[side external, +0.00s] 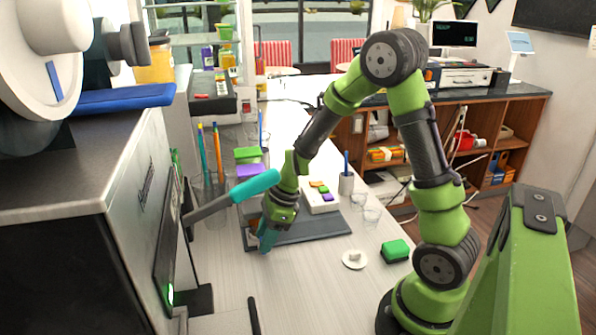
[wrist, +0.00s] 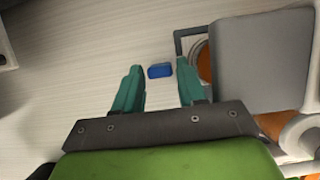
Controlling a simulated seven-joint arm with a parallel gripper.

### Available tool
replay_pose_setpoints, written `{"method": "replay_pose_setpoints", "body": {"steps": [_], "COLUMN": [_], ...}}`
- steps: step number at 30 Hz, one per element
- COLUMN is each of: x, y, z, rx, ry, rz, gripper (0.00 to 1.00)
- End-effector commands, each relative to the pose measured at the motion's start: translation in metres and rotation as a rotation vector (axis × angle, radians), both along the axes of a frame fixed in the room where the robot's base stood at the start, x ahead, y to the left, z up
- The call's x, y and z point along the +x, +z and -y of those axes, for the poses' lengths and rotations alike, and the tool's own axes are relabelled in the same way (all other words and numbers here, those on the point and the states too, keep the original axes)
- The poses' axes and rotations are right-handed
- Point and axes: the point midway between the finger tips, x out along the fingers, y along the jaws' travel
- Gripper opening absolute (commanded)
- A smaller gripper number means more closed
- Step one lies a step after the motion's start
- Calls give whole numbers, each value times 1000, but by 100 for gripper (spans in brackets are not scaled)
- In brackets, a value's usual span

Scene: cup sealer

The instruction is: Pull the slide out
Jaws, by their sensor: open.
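My gripper (side external: 266,238) is low over the counter, at the front left of a dark mat, with its teal fingers pointing down. In the wrist view my gripper (wrist: 158,80) is open, with a clear gap between its fingers. A thin dark frame (wrist: 180,43), which looks like the slide, sticks out from a grey block (wrist: 265,58) around an orange ring (wrist: 203,60). The right fingertip is close to this frame; I cannot tell if they touch. The steel machine (side external: 85,165) at the left has a lever with a teal grip (side external: 255,186). The slide cannot be made out in the side view.
A small blue block (wrist: 160,71) shows between the fingers. The dark mat (side external: 315,231) lies by my gripper. A green block (side external: 395,250) and a small white dish (side external: 354,260) are to the right. Stacked coloured boxes (side external: 248,155) stand behind. The front counter is mostly clear.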

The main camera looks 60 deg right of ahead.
Motion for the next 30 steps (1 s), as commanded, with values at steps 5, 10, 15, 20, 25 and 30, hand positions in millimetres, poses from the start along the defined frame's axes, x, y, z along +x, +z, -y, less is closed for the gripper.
{"method": "replay_pose_setpoints", "body": {"steps": [5, 10, 15, 20, 25, 30], "x": [2, 2, 2, 2, 2, -1], "y": [-7, -7, -6, -6, -6, -6], "z": [-2, -2, -2, -2, -2, 2], "rx": [-1, -1, -1, -1, -1, 0], "ry": [0, 0, 0, 0, 0, -1], "rz": [1, 1, 1, 1, 1, 0], "gripper": [40, 40, 22, 0, 0, 0]}}
